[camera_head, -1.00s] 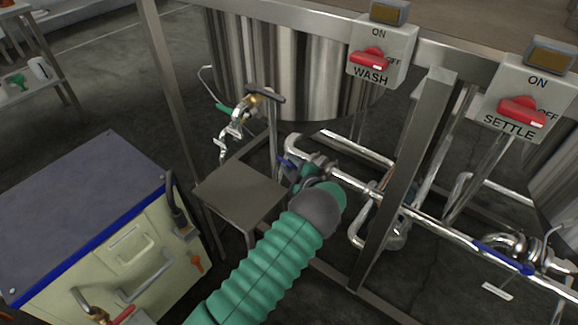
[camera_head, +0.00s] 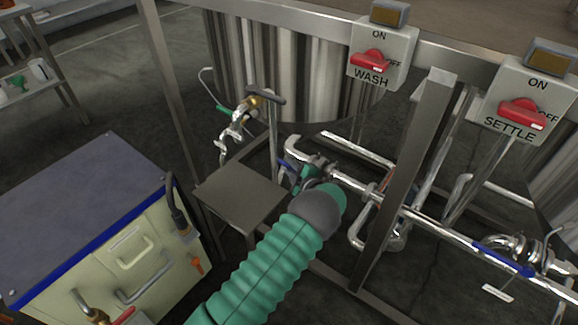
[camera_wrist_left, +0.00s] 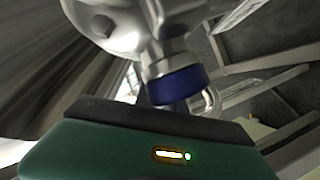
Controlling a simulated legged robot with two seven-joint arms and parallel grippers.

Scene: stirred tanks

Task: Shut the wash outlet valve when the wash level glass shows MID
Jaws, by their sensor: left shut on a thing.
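The wash outlet valve is on the steel pipe under the wash tank (camera_head: 290,70). The end of its blue handle (camera_head: 284,164) shows just left of my left gripper (camera_head: 303,177). My left arm, in a green ribbed sleeve, reaches up to it from below, and its wrist hides much of the valve. The left gripper is shut on the blue handle. In the left wrist view, a blue part (camera_wrist_left: 178,85) and shiny steel fittings (camera_wrist_left: 105,25) are close beyond the green gripper body; the fingertips are hidden. I cannot make out the wash level glass or its reading. My right gripper is not in view.
The WASH switch box (camera_head: 382,55) and SETTLE switch box (camera_head: 520,100) have red knobs. A steel post (camera_head: 400,190) stands right of my wrist. A small metal shelf (camera_head: 240,193) and a cream cabinet (camera_head: 110,235) are at left. Another blue-handled valve (camera_head: 505,258) is at right.

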